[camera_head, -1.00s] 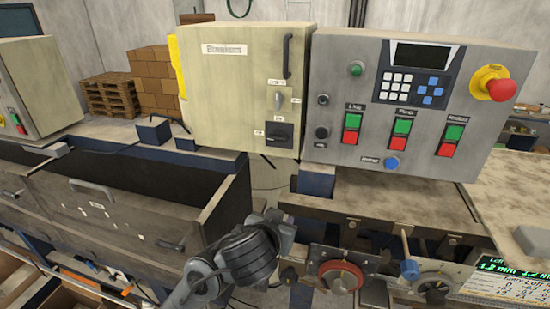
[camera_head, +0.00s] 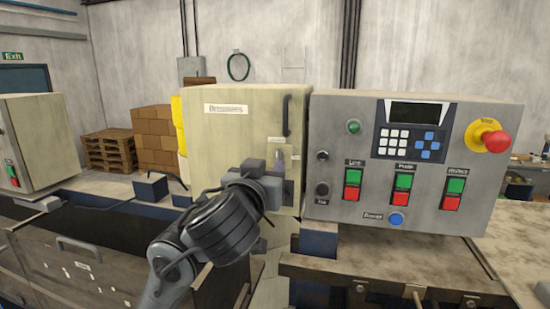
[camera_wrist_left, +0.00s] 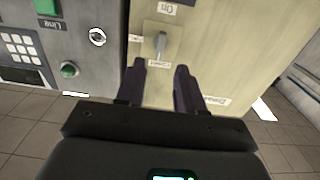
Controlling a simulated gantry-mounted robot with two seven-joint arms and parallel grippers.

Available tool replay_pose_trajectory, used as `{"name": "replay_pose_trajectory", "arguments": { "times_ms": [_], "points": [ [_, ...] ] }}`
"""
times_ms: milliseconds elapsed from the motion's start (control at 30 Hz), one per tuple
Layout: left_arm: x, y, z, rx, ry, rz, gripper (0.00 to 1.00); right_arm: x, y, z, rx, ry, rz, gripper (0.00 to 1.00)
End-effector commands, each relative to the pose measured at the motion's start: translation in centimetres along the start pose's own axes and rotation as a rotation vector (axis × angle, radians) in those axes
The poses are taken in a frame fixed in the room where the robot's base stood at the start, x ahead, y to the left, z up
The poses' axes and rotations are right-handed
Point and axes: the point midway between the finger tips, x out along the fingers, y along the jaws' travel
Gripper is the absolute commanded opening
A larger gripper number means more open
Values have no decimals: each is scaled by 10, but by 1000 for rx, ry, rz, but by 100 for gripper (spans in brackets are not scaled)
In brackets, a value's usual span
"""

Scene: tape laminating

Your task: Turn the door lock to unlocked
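The door lock (camera_wrist_left: 160,45) is a small grey lever on a square plate. It sits on the front of the beige cabinet (camera_head: 230,130). In the left wrist view the lever stands roughly upright, with small labels above and below it. My left gripper (camera_head: 279,162) is in front of the cabinet's right side and hides most of the lock in the head view. In the left wrist view its two dark fingers (camera_wrist_left: 161,78) are spread, with nothing between them. The lever lies just beyond the tips, about between them. My right gripper is not in view.
A black door handle (camera_head: 286,116) is on the cabinet above the lock. To its right stands the grey control panel (camera_head: 335,130) with coloured buttons and a red emergency stop (camera_head: 496,142). Boxes and pallets stand behind at the left.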

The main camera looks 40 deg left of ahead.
Motion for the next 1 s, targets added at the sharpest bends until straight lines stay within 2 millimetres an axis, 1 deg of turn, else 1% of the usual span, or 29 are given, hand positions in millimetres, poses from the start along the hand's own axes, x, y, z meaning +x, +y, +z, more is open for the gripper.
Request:
{"name": "replay_pose_trajectory", "arguments": {
  "times_ms": [33,200,400,567,833,1000],
  "points": [
    [9,-1,-1,3,-3,-4,37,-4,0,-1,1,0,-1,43],
    [35,-1,-1,3,-1,-3,37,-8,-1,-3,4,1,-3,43],
    [54,0,-1,1,0,0,37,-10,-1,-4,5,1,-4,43],
    [60,0,0,0,-1,0,37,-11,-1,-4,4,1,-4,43],
    [61,0,1,-1,-1,1,37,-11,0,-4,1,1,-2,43],
    [61,0,1,0,-1,1,11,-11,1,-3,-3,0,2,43]
  ]
}}
